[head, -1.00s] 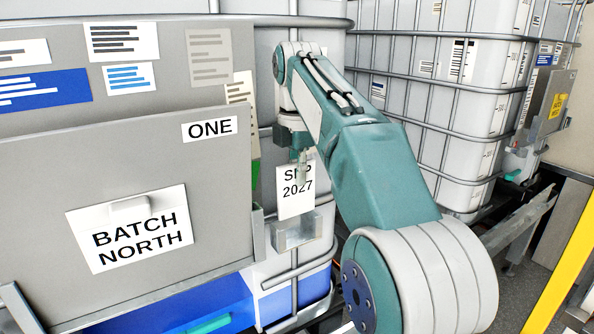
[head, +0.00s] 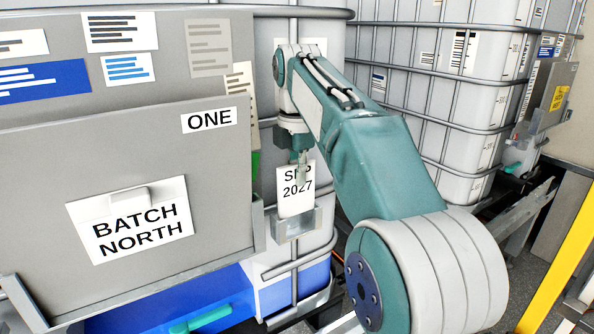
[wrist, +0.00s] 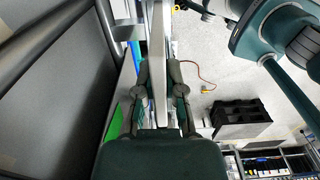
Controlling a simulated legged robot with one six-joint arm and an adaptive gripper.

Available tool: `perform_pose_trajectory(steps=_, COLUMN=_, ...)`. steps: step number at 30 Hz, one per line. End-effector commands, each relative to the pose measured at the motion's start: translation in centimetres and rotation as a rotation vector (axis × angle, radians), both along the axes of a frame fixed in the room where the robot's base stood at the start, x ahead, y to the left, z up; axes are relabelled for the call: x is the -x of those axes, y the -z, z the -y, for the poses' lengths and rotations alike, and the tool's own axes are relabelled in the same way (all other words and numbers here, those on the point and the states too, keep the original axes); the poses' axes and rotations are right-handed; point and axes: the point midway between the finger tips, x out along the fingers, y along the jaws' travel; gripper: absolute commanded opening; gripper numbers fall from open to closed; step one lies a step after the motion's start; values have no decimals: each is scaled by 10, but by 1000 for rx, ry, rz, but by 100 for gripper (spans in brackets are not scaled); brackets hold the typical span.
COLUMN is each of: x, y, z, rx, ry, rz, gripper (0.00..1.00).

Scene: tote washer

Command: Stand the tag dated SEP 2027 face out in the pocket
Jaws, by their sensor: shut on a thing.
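The white tag reading SEP 2027 (head: 294,204) is upright, its print facing the head camera. My gripper (head: 303,168) is shut on its upper part, and a finger covers part of the "SEP" line. The small metal pocket (head: 296,228) is directly below, and the tag's lower edge overlaps its mouth; how deep it sits inside is hard to tell. In the wrist view the tag (wrist: 158,50) shows edge-on as a pale strip between the fingers (wrist: 161,92). The pocket is not clear there.
A grey panel (head: 100,270) with a BATCH NORTH card (head: 130,220) and a ONE label (head: 209,120) stands close left of the pocket. A caged white tank (head: 440,100) stands at right. A yellow rail (head: 560,270) is at far right.

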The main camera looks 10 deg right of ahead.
Motion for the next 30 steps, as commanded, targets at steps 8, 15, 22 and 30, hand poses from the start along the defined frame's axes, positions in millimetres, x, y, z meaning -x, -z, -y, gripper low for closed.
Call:
perform_pose_trajectory(steps=8, x=0, y=0, z=0, rx=0, ry=0, rz=0, gripper=0)
perform_pose_trajectory(steps=15, x=0, y=6, z=0, rx=0, ry=0, rz=0, gripper=0)
perform_pose_trajectory(steps=22, x=0, y=10, z=0, rx=0, ry=0, rz=0, gripper=0)
perform_pose_trajectory(steps=30, x=0, y=10, z=0, rx=0, ry=0, rz=0, gripper=0)
